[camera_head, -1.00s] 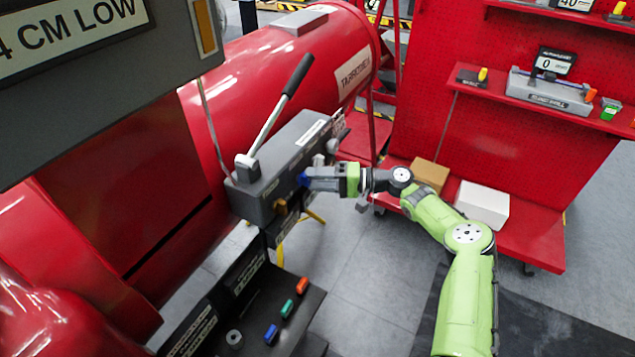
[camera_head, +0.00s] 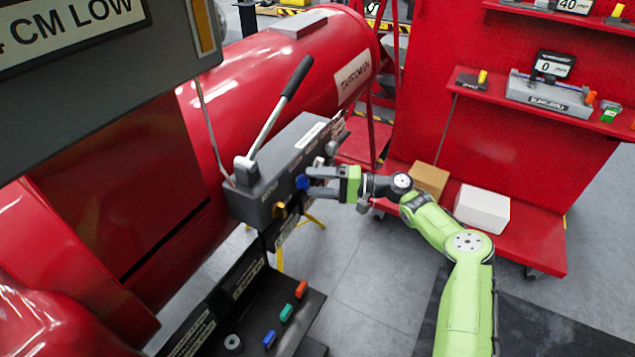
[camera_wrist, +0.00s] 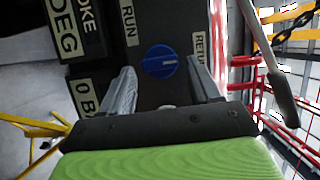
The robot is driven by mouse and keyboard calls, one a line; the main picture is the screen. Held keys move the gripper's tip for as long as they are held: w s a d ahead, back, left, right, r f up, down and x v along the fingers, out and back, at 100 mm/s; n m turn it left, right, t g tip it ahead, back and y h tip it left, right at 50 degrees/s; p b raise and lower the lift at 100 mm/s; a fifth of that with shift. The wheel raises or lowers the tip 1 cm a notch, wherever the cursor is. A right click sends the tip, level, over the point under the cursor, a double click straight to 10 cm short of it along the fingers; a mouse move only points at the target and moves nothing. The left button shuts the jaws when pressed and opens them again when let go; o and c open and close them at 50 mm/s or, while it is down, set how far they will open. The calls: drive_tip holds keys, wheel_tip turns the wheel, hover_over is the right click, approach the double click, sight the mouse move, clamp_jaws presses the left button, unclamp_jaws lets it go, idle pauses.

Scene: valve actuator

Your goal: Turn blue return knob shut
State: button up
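The blue return knob (camera_head: 302,182) sits on the side face of the dark grey actuator box (camera_head: 262,203). In the wrist view the blue knob (camera_wrist: 160,61) shows a lighter line across it, beside RUN and partly hidden RETURN labels. My gripper (camera_head: 312,182) faces the knob from the right. In the wrist view my gripper (camera_wrist: 157,78) is open, with one finger on each side of the knob and visible gaps to it. The fingertips appear just short of the knob or level with it; I cannot tell exactly.
A long lever (camera_head: 280,105) rises from the box top. A lower tray (camera_head: 262,298) holds red, green and blue pieces. A red shelf cart (camera_head: 530,230) carries boxes behind my arm.

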drive_tip(key=shift+o, duration=0.4)
drive_tip(key=s+d, duration=0.3)
drive_tip(key=d, duration=1.2)
drive_tip(key=shift+d, duration=0.2)
drive_tip(key=shift+r, duration=0.1)
